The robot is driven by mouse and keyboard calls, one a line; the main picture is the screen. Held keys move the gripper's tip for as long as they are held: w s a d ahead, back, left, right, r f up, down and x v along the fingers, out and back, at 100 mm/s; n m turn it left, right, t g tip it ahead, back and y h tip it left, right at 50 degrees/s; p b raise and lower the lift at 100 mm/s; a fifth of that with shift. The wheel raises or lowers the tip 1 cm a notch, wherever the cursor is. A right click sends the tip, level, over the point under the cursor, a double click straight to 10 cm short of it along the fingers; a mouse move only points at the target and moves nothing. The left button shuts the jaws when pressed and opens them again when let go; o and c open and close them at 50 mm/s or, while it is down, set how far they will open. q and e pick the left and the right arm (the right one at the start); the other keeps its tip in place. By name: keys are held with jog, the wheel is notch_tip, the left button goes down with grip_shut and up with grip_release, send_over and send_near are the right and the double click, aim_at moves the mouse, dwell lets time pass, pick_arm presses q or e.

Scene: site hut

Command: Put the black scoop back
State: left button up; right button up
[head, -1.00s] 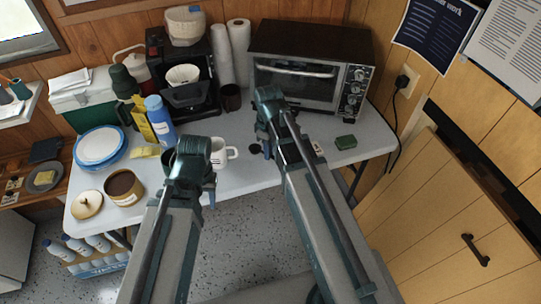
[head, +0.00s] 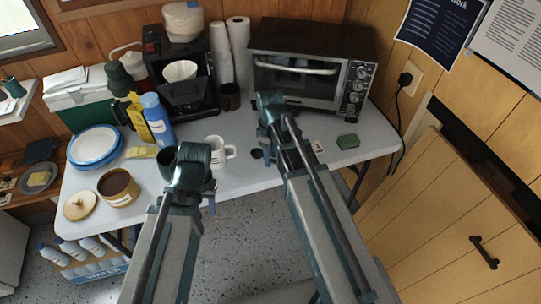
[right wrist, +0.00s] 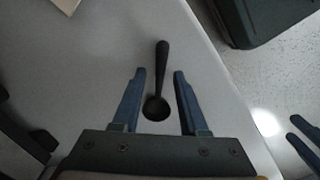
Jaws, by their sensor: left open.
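The black scoop (right wrist: 157,93) lies on the white table in the right wrist view, its bowl between the two blue fingers of my right gripper (right wrist: 158,75), with gaps on both sides. This gripper is open and not touching it. In the head view the scoop (head: 257,153) shows as a small dark spot beside my right gripper (head: 266,142), which partly hides it. My left gripper (head: 211,191) is open and empty near the table's front edge, by the white mug. An open brown canister (head: 118,187) stands at the left front, its round lid (head: 80,205) beside it.
A white mug (head: 219,151) stands between my grippers. A toaster oven (head: 311,72) and coffee maker (head: 183,75) stand behind. A green sponge (head: 348,141) lies at right. Blue-rimmed plates (head: 96,148), a blue bottle (head: 157,119) and a yellow box crowd the left.

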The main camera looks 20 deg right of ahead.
dwell(0.3)
notch_tip(320, 180, up, 12)
jog(key=p, duration=1.3)
jog(key=s+a+m+h, duration=0.1)
jog(key=s+a+m, duration=0.4)
jog(key=s+a, duration=0.6)
jog(key=shift+s+a+r+m+b, duration=0.2)
jog(key=shift+s+a+m+b, duration=0.15)
jog(key=shift+s, duration=0.8)
